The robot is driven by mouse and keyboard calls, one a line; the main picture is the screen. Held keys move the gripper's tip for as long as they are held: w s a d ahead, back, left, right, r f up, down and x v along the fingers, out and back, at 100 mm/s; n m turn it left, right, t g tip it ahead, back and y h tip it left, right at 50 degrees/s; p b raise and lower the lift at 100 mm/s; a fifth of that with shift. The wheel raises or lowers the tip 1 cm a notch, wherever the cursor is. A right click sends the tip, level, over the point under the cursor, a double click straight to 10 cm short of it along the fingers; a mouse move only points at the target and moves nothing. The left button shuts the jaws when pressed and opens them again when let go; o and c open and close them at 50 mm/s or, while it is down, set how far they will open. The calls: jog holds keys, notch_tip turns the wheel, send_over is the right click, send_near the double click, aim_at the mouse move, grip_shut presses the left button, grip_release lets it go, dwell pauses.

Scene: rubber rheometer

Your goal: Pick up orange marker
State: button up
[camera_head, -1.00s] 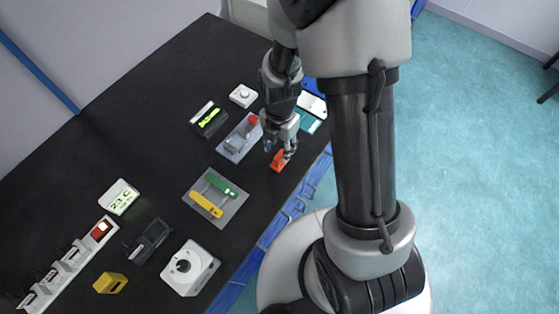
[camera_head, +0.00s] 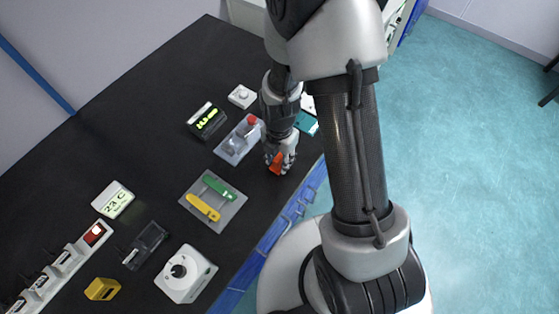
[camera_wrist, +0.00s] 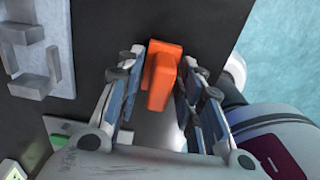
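The orange marker (camera_head: 275,163) is a small block-like orange piece on the black bench near its right edge. In the wrist view the orange marker (camera_wrist: 162,75) lies between the two fingertips of my gripper (camera_wrist: 162,58). One finger is on its left and one on its right, with narrow gaps that make contact hard to confirm. In the head view my gripper (camera_head: 280,158) is down over the marker and hides part of it. The fingers look open around it.
A grey tray (camera_head: 232,210) with a green and a yellow tool lies to the left. A grey fixture with a red knob (camera_head: 236,147) stands behind the gripper. A teal and white item (camera_head: 306,122) lies close by at the bench edge. Bare bench surrounds the marker.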

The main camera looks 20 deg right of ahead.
grip_shut()
dwell(0.4)
notch_tip(320, 180, up, 20)
jog(key=p, duration=0.6)
jog(key=shift+p, duration=0.3)
jog(key=shift+c, duration=1.8)
grip_release()
jog(key=c, duration=0.3)
notch_tip(320, 180, up, 12)
jog(key=p, duration=1)
send_over(280, 156)
jog(key=shift+c, duration=0.2)
